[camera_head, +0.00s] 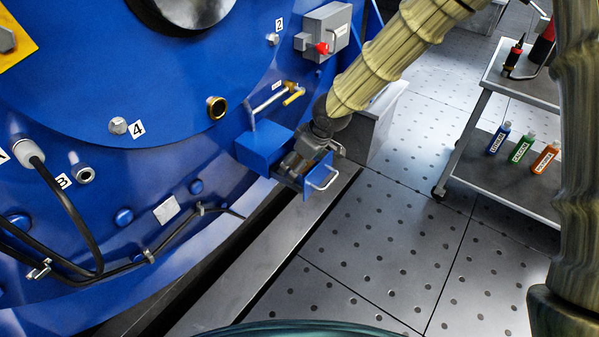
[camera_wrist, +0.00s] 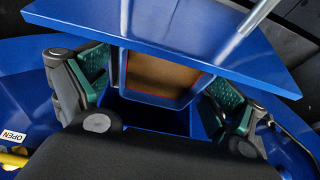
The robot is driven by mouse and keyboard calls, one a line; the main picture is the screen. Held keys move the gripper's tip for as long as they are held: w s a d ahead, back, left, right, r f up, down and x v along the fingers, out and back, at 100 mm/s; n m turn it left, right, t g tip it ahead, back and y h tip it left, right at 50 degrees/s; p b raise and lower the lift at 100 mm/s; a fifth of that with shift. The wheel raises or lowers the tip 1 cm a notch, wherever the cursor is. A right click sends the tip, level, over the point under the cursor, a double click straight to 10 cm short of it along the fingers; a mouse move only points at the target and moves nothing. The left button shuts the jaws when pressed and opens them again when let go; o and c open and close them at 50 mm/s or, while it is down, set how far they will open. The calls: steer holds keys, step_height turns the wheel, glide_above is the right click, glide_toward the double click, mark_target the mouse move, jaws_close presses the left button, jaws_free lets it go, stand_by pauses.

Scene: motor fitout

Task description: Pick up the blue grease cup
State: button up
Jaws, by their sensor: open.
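In the wrist view, a cup-like container (camera_wrist: 158,93) with grey-blue walls and a brown inside sits in the open blue drawer; I take it for the grease cup. My gripper (camera_wrist: 160,82) is open, with a green-padded finger on each side of it. I cannot tell whether the pads touch it. In the head view, my gripper (camera_head: 303,165) reaches down into the drawer, whose blue front (camera_head: 322,178) has a silver handle. I cannot make out the cup clearly there.
The drawer's blue housing (camera_head: 264,146) is fixed to the large blue machine (camera_head: 180,160). A lever with a yellow grip (camera_head: 292,95) and a grey switch box (camera_head: 325,30) are close above. A cart (camera_head: 520,185) with blue, green and orange bottles stands right. The perforated floor (camera_head: 390,240) is clear.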

steer(key=shift+c, duration=0.2)
steer(key=shift+s+r, duration=0.1)
steer(key=c, duration=0.9)
steer(key=shift+d, duration=0.1)
steer(key=shift+c, duration=0.7)
steer(key=shift+c, duration=0.2)
